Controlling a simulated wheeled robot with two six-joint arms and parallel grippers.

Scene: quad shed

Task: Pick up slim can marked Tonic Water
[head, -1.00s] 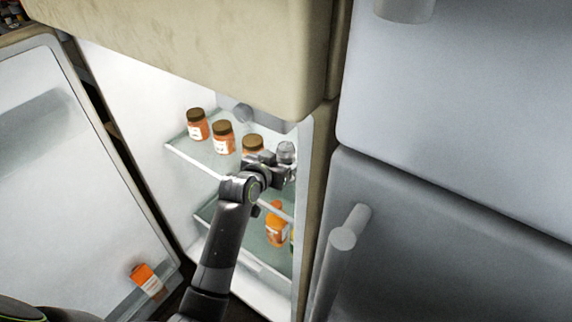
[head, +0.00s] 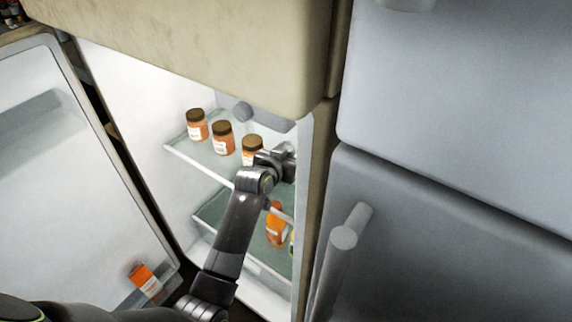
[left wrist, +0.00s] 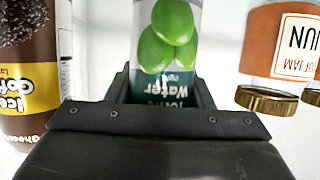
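The slim Tonic Water can (left wrist: 168,40), pale with green limes and a dark green lettered band, is upright in the middle of the left wrist view. My left gripper (left wrist: 162,92) has its fingers apart, one on each side of the can's lettered end. Whether they touch it I cannot tell. In the head view, my left gripper (head: 277,160) is inside the fridge over the right part of the upper shelf and hides the can there. My right gripper is in neither view.
Several orange jars with brown lids (head: 222,138) stand left of the gripper on the glass shelf (head: 190,155). An Iced Coffee can (left wrist: 30,75) is close by. An orange bottle (head: 276,224) is below. The fridge's right wall (head: 303,180) is close.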

